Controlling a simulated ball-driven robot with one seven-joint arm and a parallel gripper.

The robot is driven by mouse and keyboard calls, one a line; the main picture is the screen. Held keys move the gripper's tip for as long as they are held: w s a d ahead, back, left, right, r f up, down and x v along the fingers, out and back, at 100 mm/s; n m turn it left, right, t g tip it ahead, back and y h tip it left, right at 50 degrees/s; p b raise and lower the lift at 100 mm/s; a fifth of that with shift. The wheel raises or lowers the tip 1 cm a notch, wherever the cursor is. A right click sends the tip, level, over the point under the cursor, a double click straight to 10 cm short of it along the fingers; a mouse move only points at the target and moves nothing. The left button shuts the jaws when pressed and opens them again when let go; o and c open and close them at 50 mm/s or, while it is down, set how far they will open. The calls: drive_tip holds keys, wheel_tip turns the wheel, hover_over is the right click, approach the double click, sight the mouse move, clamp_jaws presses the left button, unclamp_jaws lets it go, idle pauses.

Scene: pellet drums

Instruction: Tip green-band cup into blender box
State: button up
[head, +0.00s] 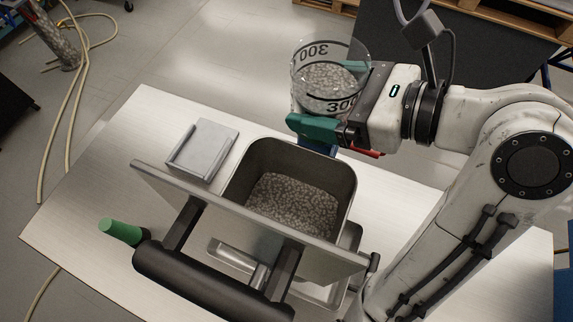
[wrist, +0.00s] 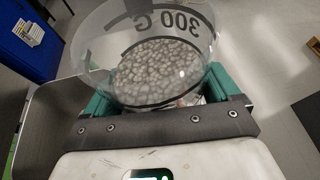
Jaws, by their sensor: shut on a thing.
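A clear cup (head: 325,103) with black "300" print holds grey pellets. It looks roughly upright, and no green band can be made out on it. My gripper (head: 327,97) is shut on the cup, its teal fingers on either side. The cup is also large in the wrist view (wrist: 165,97), with pellets inside. The blender box (head: 348,190), an open dark grey bin with grey pellets on its floor, stands on the table. The cup is above and beyond the box's far edge in the head view. The cup's lower part is partly hidden by a finger.
A long grey bar (head: 150,176) and a black roller handle (head: 210,280) lie along the box's near side. A grey tray (head: 203,150) and a green-capped item (head: 121,231) are to the left. The pale table (head: 75,212) has bare room at left.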

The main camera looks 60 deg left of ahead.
sight(331, 106)
drive_tip(key=shift+s+d+r+n+t+y, duration=0.2)
drive_tip(key=shift+s+r+n+t+y, duration=0.15)
drive_tip(key=shift+r+n, duration=0.25)
drive_tip(key=shift+s+d+r+n+t+y, duration=0.2)
drive_tip(key=shift+s+r+n+t+y, duration=0.15)
drive_tip(key=shift+n, duration=0.35)
drive_tip(key=shift+s+d+r+n+t+y, duration=0.2)
drive_tip(key=shift+s+r+n+y, duration=0.1)
drive_tip(key=shift+r+n, duration=0.15)
drive_tip(key=shift+s+d+r+n+t+y, duration=0.2)
drive_tip(key=shift+s+r+n, duration=0.15)
drive_tip(key=shift+n, duration=0.2)
drive_tip(key=shift+d+f+n+y, duration=0.15)
drive_tip(key=shift+n+y, duration=0.35)
drive_tip(key=shift+n, duration=0.3)
drive_tip(key=shift+r, duration=0.25)
drive_tip(key=shift+r+n+t+y, duration=0.3)
drive_tip(key=shift+r+n, duration=0.1)
drive_tip(key=shift+n, duration=0.2)
drive_tip(key=shift+f+n+b, duration=0.2)
drive_tip(key=shift+n+b, duration=0.1)
drive_tip(key=shift+n, duration=0.2)
drive_tip(key=shift+f+n+y+b, duration=0.25)
drive_tip(key=shift+n+y+b, duration=0.6)
drive_tip(key=shift+b, duration=2.5)
